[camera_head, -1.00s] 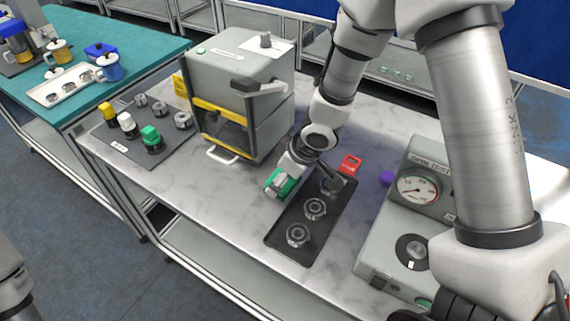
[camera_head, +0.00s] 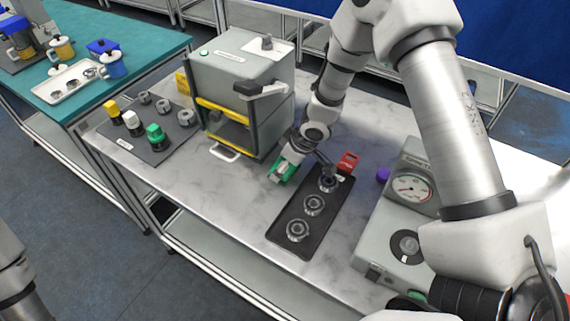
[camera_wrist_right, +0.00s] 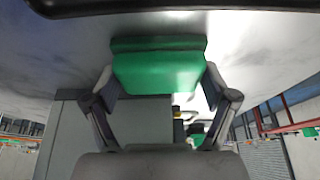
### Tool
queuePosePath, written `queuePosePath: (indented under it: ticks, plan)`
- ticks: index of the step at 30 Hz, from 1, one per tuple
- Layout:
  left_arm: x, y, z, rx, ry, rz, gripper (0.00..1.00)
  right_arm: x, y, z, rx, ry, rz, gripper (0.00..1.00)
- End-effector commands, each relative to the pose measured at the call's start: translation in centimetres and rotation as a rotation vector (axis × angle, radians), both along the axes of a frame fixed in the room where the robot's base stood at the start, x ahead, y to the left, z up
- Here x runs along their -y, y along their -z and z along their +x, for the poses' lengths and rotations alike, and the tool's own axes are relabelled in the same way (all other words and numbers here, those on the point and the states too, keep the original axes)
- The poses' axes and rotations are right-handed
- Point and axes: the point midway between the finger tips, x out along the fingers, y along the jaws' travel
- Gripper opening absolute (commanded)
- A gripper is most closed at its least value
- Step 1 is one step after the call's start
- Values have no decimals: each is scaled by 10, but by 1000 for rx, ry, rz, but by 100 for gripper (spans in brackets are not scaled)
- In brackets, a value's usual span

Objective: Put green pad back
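The green pad (camera_head: 284,172) is held in my right gripper (camera_head: 288,162), just left of the far end of a black tray (camera_head: 278,238). It looks slightly above the table; any contact with the tabletop cannot be told. In the right wrist view the green pad (camera_wrist_right: 158,70) spans the space between the two fingertips of my right gripper (camera_wrist_right: 160,82), which are closed on its sides. The wrist hides part of the pad in the head view. My left gripper is out of view.
The black tray holds several round metal pieces. A grey press machine (camera_head: 240,75) stands to the left and a gauge box (camera_head: 400,215) to the right. A red block (camera_head: 348,162) lies beyond the tray. A dark mat (camera_head: 165,150) at left carries yellow, white and green-topped stamps and rings.

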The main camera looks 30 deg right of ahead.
Motion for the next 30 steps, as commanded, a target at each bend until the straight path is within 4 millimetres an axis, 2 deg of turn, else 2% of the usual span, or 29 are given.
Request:
queuePosePath:
  ticks: [10,14,17,24,27,30]
  plan:
    - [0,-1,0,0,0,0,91,0,-1,0,-1,0,-1,100]
    - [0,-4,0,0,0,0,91,1,-9,-2,0,0,0,100]
    - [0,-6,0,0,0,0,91,4,-26,-7,3,1,1,100]
    - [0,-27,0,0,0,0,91,17,-88,-28,2,2,2,100]
    - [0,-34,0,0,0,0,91,20,-104,-35,1,2,2,100]
    - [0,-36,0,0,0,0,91,23,-113,-39,0,1,2,100]
